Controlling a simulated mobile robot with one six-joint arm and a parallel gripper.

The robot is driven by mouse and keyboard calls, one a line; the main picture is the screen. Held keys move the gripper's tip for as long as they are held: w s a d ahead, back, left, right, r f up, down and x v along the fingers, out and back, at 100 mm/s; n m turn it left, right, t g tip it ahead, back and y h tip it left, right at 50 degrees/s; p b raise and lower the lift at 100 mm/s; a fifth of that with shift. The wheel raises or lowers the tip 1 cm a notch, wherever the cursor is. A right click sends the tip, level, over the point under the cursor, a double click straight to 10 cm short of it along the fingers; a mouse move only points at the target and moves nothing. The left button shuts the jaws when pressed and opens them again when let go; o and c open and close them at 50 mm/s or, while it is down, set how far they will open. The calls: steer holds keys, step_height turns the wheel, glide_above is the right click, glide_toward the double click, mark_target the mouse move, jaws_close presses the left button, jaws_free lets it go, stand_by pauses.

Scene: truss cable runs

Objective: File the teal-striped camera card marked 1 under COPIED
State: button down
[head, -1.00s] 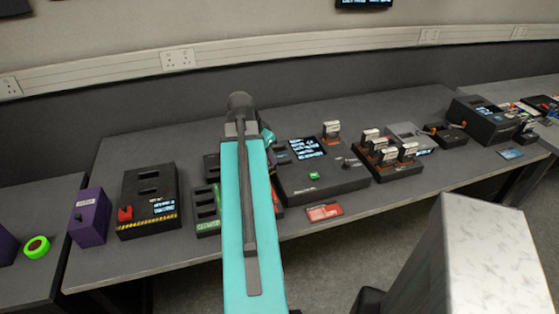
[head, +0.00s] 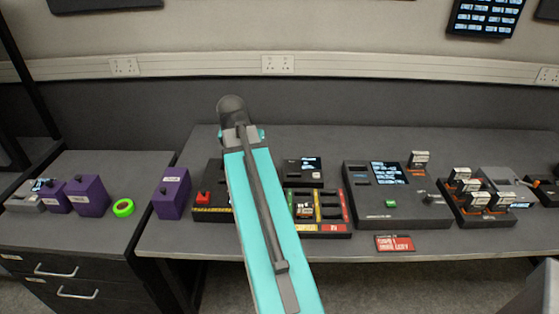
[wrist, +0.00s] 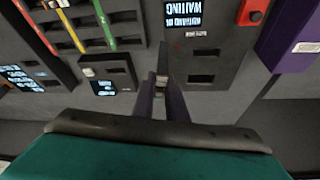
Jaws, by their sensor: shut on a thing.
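My gripper (wrist: 160,88) is shut on a small pale-edged thing (wrist: 161,80), probably a card, in the wrist view; its stripe and number cannot be read. My own teal arm hides the gripper in the head view. The sorting tray (head: 322,231) has green, yellow and red lanes and stands right of my arm; it also shows at the wrist view's upper left (wrist: 82,22). Its labels are too small to read. A pale card (head: 305,210) appears in the tray. The fingertips are over the gap between a small screened box (wrist: 118,72) and a two-slot device (wrist: 203,62).
Purple boxes (head: 171,193) and a green tape roll (head: 123,207) are at left. A large console (head: 385,207) and a rack (head: 487,217) with several upright cards stand at right. The back strip of table is clear.

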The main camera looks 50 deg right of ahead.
steer(key=w+a+r+n+y, duration=0.1)
steer(key=w+a+n, duration=0.3)
steer(key=a, duration=0.8)
steer(key=w+a+r+n+t+y, duration=0.1)
steer(key=w+a+n, duration=0.3)
steer(key=a, duration=0.9)
steer(key=w+a+r+n+t+y, duration=0.1)
steer(key=w+a+r+n+y, duration=0.1)
steer(key=w+a, duration=0.5)
steer(key=a+r+n, duration=0.1)
steer(key=a+n, duration=0.1)
steer(key=a, duration=0.4)
steer(key=shift+w+n, duration=0.15)
steer(key=shift+n, duration=0.25)
steer(key=shift+d+t, duration=0.1)
steer(key=shift+t, duration=0.2)
